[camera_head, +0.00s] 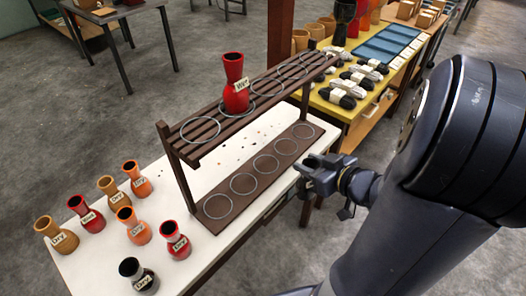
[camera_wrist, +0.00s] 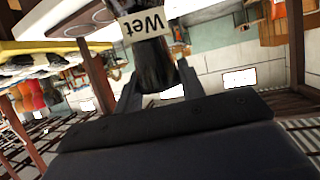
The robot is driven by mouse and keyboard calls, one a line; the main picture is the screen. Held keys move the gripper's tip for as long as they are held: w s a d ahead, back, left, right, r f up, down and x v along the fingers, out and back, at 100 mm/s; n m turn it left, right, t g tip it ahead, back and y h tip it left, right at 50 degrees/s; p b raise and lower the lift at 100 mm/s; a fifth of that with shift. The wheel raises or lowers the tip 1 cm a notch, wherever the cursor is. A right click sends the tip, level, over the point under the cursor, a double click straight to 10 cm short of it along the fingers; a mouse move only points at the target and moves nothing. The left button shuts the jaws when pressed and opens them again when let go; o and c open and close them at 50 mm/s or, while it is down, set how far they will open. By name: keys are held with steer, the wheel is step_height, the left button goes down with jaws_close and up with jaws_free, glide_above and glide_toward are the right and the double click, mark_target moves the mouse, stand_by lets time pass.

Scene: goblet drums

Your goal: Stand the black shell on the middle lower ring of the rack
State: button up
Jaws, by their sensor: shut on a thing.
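My gripper (camera_head: 314,172) is right of the rack's lower board, near the table's right edge. In the wrist view it is shut on a black shell (camera_wrist: 154,66) with a "Wet" label. I cannot make out this shell in the head view. The brown rack (camera_head: 181,187) stands on the white table. Its lower board has a row of empty rings, and the middle lower ring (camera_head: 253,167) is bare. Another black shell (camera_head: 145,281), labelled "Dry", stands at the table's front left.
A red shell (camera_head: 236,97) stands on the rack's upper shelf. Several orange, red and tan shells stand on the white table (camera_head: 95,262) left of the rack. A yellow table (camera_head: 352,115) with black-and-white items and a blue tray stands behind. The upper shelf overhangs the lower rings.

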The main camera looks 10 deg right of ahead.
steer(key=r+b+x, duration=0.1)
steer(key=x, duration=0.7)
steer(key=w+r+b+x, duration=0.1)
steer(key=r+b+x, duration=0.1)
steer(key=x, duration=0.7)
steer(key=shift+w+a, duration=0.3)
steer(key=shift+a, duration=0.1)
steer(key=shift+b, duration=0.3)
steer(key=shift+f, duration=0.2)
steer(key=o, duration=1.3)
steer(key=shift+c, duration=0.2)
steer(key=p+v, duration=0.3)
steer(key=v, duration=0.9)
steer(key=shift+r, duration=0.2)
